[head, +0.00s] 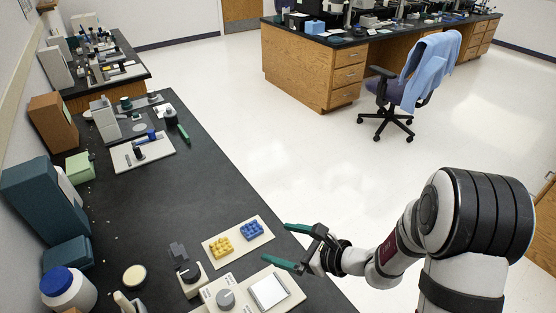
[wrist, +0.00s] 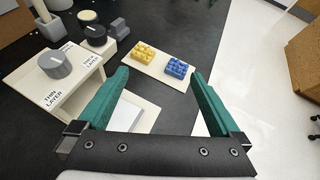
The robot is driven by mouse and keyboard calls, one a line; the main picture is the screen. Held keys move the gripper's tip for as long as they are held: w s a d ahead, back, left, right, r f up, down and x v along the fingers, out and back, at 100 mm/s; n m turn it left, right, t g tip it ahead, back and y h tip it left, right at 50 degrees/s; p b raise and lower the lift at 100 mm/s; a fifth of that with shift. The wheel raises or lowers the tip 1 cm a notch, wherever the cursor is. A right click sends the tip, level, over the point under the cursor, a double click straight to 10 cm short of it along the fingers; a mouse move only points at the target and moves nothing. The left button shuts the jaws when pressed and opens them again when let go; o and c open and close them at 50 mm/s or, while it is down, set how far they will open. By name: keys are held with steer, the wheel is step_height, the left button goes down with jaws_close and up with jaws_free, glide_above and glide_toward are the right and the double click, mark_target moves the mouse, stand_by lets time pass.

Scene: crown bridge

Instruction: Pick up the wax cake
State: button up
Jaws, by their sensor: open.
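A round, flat cream disc (head: 134,275) with a darker rim lies on the black bench at the lower left in the head view; it looks like the wax cake. In the wrist view the open gripper (wrist: 160,76) points toward a cream board with bricks.
The cream board (head: 211,250) holds yellow (head: 222,246) and blue (head: 251,230) studded bricks. A knobbed device (head: 226,298) with a white plate (head: 269,291) and another knob (head: 190,273) stand between disc and gripper. A blue-lidded jar (head: 70,291) stands left. The bench middle is clear.

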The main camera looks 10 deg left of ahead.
mark_target(252, 229)
step_height(252, 229, down, 5)
steer(key=w+d+m+t+h, duration=0.1)
steer(key=w+d+m, duration=0.1)
steer(key=w+m, duration=0.1)
steer(key=x, duration=1.5)
steer(key=shift+w+a+f, duration=0.1)
steer(key=shift+w+a, duration=0.15)
steer(key=c, duration=1.4)
